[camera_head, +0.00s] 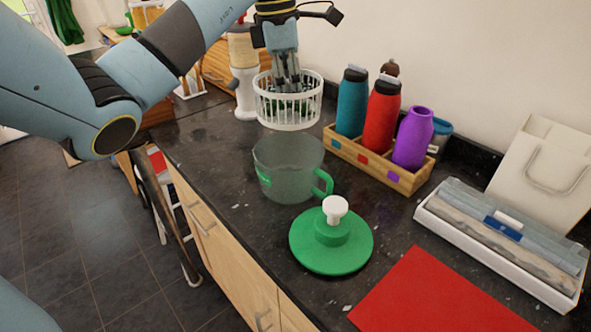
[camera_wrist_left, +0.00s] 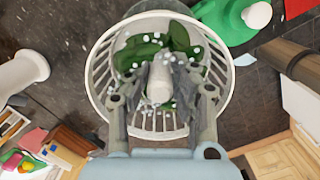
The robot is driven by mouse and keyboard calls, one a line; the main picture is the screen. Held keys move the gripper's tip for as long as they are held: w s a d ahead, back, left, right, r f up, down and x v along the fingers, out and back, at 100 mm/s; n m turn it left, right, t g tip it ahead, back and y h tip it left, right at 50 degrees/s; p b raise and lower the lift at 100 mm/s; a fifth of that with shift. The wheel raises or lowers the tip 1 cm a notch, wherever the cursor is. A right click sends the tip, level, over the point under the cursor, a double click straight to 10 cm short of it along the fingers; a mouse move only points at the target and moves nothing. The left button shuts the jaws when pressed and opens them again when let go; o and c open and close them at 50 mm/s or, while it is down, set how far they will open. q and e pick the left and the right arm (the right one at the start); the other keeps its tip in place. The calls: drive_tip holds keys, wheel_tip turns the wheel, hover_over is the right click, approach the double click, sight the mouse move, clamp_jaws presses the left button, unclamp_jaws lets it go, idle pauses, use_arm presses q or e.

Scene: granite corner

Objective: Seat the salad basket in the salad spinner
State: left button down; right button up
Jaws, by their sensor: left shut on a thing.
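The salad basket (camera_head: 267,107) is white and slatted, with green leaves (camera_wrist_left: 180,38) inside. My left gripper (camera_head: 288,86) reaches down into it and is shut on its white centre post (camera_wrist_left: 160,80). The basket hangs upright, just above and slightly behind the salad spinner bowl (camera_head: 285,172), apart from it in the head view. The bowl is clear with a green handle and stands open on the dark counter. Its green lid (camera_head: 310,255) with a white knob lies in front of it; the lid also shows in the left wrist view (camera_wrist_left: 222,22). My right gripper is out of view.
A wooden crate (camera_head: 372,165) with teal, red and purple bottles stands right of the bowl. A white tray (camera_head: 490,245) and a red mat (camera_head: 435,300) lie farther right. A white appliance (camera_head: 245,95) stands behind left. The counter's front edge is close to the bowl.

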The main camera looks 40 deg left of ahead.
use_arm(q)
wheel_tip(320, 180, down, 13)
drive_tip(key=b, duration=1.1)
drive_tip(key=shift+f, duration=0.3)
wheel_tip(320, 180, down, 3)
drive_tip(key=shift+f, duration=0.1)
drive_tip(key=shift+f, duration=0.2)
drive_tip(key=c, duration=1.1)
unclamp_jaws()
